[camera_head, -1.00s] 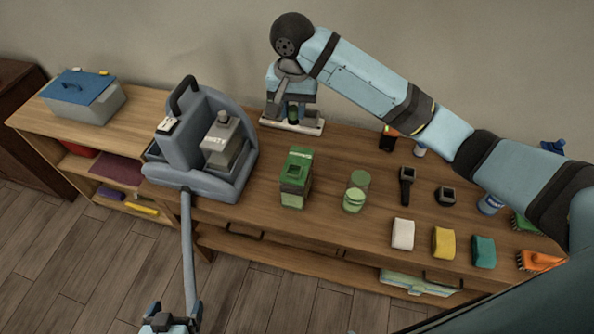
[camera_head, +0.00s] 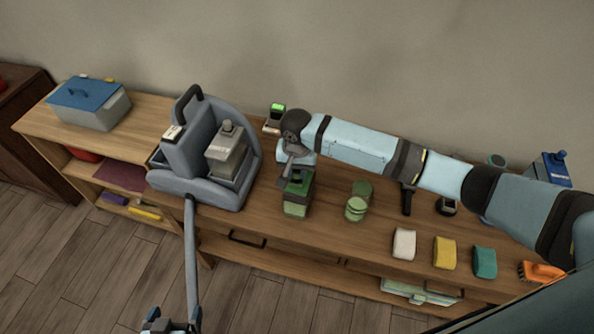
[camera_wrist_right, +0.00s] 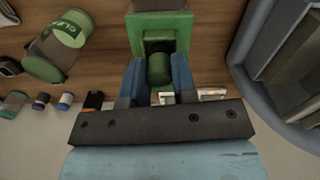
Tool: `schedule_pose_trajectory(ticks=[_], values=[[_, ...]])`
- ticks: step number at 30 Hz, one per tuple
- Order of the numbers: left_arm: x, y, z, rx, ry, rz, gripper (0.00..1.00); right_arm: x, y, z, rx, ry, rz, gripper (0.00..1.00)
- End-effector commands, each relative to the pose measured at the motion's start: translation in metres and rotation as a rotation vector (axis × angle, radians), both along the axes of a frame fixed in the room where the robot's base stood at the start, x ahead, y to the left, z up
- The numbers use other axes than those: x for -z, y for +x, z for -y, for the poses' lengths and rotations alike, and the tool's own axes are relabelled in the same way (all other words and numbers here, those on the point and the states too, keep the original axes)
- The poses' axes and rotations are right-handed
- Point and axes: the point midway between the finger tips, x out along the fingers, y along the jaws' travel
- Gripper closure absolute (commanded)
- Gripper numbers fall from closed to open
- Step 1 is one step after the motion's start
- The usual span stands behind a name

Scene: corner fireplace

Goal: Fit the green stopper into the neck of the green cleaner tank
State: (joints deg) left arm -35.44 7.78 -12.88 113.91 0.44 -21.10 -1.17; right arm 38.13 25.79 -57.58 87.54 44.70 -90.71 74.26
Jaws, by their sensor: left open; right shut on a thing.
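The green cleaner tank (camera_head: 297,202) stands on the wooden bench, right of the grey cleaner machine. My right gripper (camera_head: 292,176) is just over its top. In the right wrist view, the fingers (camera_wrist_right: 160,82) are shut on the green stopper (camera_wrist_right: 159,69), a short dark green cylinder. It lines up with the dark square recess in the top of the tank (camera_wrist_right: 160,20). I cannot tell whether it touches or enters the neck. The stopper is hidden in the head view. My left gripper (camera_head: 172,322) is open and empty at the bottom edge, away from the bench.
The grey cleaner machine (camera_head: 205,160) with its grey tank stands close on the left. A small device with a lit green top (camera_head: 277,112) stands behind. Sponges (camera_head: 404,244) line the front right.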

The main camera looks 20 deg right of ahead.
Motion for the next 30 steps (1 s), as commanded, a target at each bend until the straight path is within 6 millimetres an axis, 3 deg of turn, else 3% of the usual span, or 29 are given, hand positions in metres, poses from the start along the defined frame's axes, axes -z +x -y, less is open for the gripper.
schedule_pose_trajectory(ticks=[3,13,14,16,26,30], values=[[-0.001,0.0,0.0,-0.001,-0.001,-0.001,0.07,0.009,0.0,0.0,0.0,0.0,0.0,1.0],[-0.003,0.0,0.0,-0.001,-0.001,-0.001,0.07,0.012,0.0,0.0,0.0,0.0,-0.001,1.0],[-0.002,0.0,0.0,-0.001,-0.001,-0.001,0.07,0.012,0.0,0.0,-0.001,0.0,0.0,0.68],[-0.002,0.0,0.0,-0.001,0.0,0.0,0.07,0.012,0.0,0.0,-0.001,0.001,0.0,0.51],[0.0,0.0,0.0,-0.001,0.0,0.0,0.07,0.01,0.0,0.0,-0.001,0.0,0.001,0.49],[0.001,0.0,0.0,-0.002,-0.001,0.0,0.07,-0.006,0.001,-0.001,-0.001,0.002,0.003,0.49]])
